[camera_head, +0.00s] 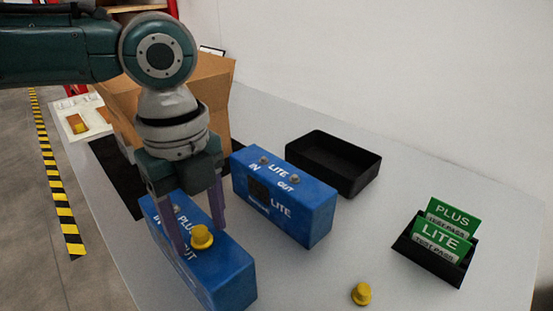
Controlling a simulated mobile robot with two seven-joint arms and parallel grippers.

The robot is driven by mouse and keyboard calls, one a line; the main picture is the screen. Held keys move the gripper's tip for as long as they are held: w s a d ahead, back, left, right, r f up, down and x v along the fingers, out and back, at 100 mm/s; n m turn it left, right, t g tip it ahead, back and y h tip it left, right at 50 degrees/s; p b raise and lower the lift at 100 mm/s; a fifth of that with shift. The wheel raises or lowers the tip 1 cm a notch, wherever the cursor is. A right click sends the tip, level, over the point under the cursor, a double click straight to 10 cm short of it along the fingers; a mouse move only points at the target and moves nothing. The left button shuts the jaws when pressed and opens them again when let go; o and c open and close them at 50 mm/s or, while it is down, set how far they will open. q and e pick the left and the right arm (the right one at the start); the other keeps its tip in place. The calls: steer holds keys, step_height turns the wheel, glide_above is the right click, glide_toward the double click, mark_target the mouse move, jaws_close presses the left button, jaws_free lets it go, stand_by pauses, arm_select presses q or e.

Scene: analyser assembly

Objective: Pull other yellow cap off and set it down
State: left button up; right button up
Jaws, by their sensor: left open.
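A yellow cap (201,237) sits on top of the blue PLUS box (228,279), on the port near the OUT label. My left gripper (199,238) is open above this box, pointing down, with its two fingers on either side of the yellow cap. Whether the fingers touch the cap cannot be told. Another yellow cap (361,294) lies on the table at the front, right of the PLUS box. My right gripper is out of view.
A blue LITE box (291,206) with bare ports stands behind. An empty black tray (350,184) is at the back. A black holder (425,258) with green PLUS and LITE cards stands at right. A cardboard box (217,90) stands behind my arm. The white table (310,277) has free room in front.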

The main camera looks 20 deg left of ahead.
mark_target(199, 230)
arm_select(q)
jaws_close()
stand_by(0.9)
steer(key=shift+r+p, duration=0.5)
steer(key=shift+p, duration=0.15)
stand_by(0.4)
step_height(199, 230, up, 7)
steer(key=p, duration=0.8)
steer(key=shift+f, duration=0.1)
stand_by(0.3)
